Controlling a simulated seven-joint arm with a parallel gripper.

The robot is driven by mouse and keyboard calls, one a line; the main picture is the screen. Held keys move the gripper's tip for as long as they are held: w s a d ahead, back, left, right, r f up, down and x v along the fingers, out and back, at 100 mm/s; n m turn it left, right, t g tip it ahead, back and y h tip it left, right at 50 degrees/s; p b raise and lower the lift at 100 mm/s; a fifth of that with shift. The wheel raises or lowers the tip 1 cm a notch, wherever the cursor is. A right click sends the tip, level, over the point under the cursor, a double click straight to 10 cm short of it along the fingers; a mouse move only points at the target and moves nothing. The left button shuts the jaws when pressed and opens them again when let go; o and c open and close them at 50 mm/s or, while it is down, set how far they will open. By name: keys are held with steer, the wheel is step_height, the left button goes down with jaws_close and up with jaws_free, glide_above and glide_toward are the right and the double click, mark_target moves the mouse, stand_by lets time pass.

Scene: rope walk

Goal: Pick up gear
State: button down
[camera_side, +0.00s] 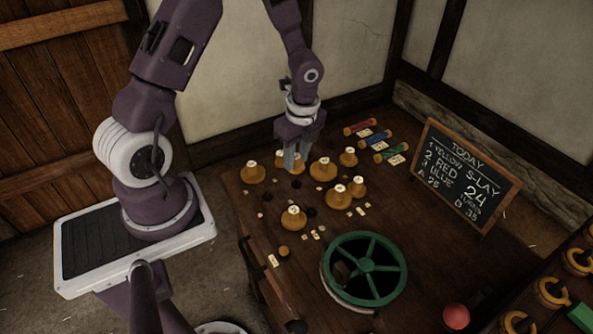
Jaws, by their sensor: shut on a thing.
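My gripper (294,163) points down at the back of the dark wooden table, its fingers shut on a tan wooden gear-like piece (299,169). The fingers hide much of this piece, and I cannot tell whether it still touches the table. Similar round tan pieces with pale tops stand around it: one to the left (252,174), one close on the right (323,171), one further right (348,158), and others nearer the front (293,219). Their teeth are too small to make out.
A green spoked wheel (367,265) stands at the front. Red, blue and green rolls (375,137) lie at the back right beside a chalkboard (466,176). Small tags and dark holes dot the table. A red knob (456,316) is at the front right.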

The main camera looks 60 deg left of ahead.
mark_target(296, 155)
step_height(296, 155, up, 4)
steer(key=shift+r, duration=0.25)
steer(key=shift+c, duration=2.2)
jaws_free()
steer(key=r, duration=0.6)
steer(key=shift+w+d+r, duration=0.1)
steer(key=shift+d+r, duration=0.25)
steer(key=shift+d, duration=0.05)
steer(key=shift+c, duration=1.3)
steer(key=shift+r, duration=0.15)
steer(key=c, duration=0.4)
